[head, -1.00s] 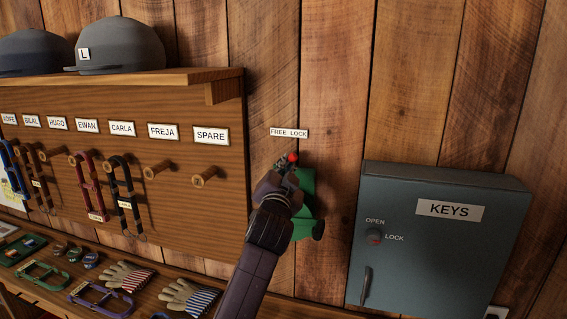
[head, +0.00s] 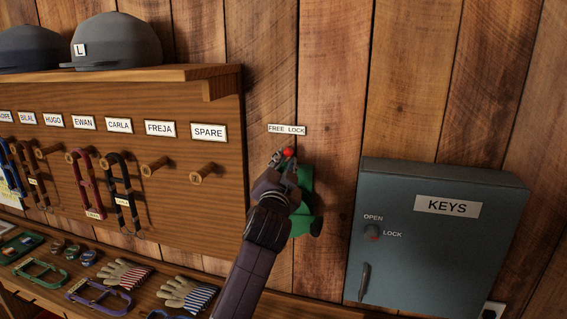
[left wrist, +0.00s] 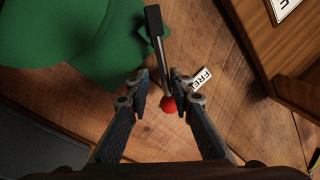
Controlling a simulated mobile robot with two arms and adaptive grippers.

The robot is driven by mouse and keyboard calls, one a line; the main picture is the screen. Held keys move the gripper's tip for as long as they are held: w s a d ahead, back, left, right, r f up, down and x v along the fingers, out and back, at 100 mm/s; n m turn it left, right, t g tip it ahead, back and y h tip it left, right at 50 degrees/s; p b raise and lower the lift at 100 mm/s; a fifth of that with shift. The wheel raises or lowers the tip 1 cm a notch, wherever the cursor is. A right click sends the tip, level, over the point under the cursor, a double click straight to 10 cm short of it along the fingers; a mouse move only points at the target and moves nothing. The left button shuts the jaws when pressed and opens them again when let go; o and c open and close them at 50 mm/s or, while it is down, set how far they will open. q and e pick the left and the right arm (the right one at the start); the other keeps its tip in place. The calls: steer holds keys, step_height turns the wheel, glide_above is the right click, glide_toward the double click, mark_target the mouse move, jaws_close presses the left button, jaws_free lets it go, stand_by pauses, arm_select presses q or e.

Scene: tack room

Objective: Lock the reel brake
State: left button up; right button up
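The reel brake is a lever with a dark rod (left wrist: 156,35) and a red ball knob (left wrist: 169,103). The knob also shows in the head view (head: 289,152), under the "FREE LOCK" label (head: 287,129), roughly below its middle. The green reel (head: 306,184) is on the plank wall, partly hidden behind my left gripper (head: 284,160). In the left wrist view the left gripper (left wrist: 160,76) is open, one finger on each side of the lever. A gap shows between the left-hand finger and the rod; contact on the other side is unclear. My right gripper is not in view.
A pegboard (head: 215,165) with halters on pegs is to the left, under a helmet shelf (head: 150,77). Gloves (head: 187,294) lie on the bench below.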

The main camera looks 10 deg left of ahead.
arm_select(q)
steer(key=shift+s+d+r, duration=0.25)
steer(key=shift+d+r, duration=0.1)
steer(key=shift+d, duration=0.05)
steer(key=s+f, duration=0.2)
steer(key=s, duration=0.9)
steer(key=shift+s+d, duration=0.2)
steer(key=shift+d, duration=0.1)
steer(key=shift+f, duration=0.15)
